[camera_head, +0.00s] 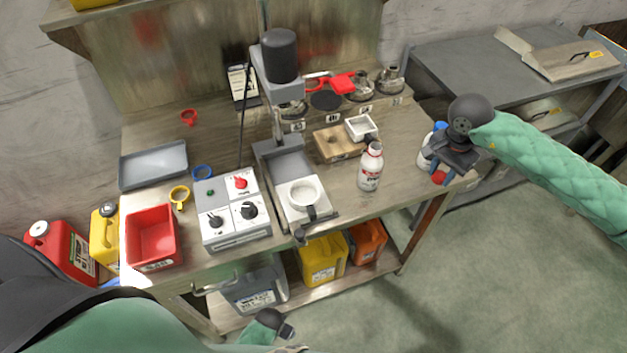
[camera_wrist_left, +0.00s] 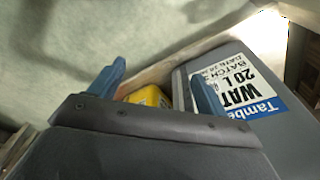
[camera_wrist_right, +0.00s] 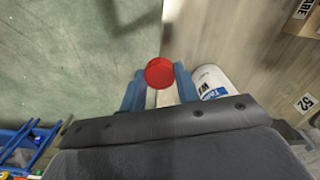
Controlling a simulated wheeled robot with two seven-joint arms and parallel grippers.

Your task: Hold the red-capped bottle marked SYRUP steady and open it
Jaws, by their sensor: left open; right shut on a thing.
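My right gripper (camera_head: 441,168) is shut on a red-capped thing at the bench's right front edge. In the right wrist view the round red cap (camera_wrist_right: 160,72) shows between the blue fingers, with a pale body partly hidden below; no label on it can be read. My left gripper (camera_wrist_left: 158,76) is open and empty, low in front of the bench.
A grey WATER can (camera_wrist_left: 275,135) and a yellow can (camera_head: 323,262) sit on the lower shelf near my left gripper. A control box (camera_head: 232,230), red bin (camera_head: 152,237) and press stand occupy the bench.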

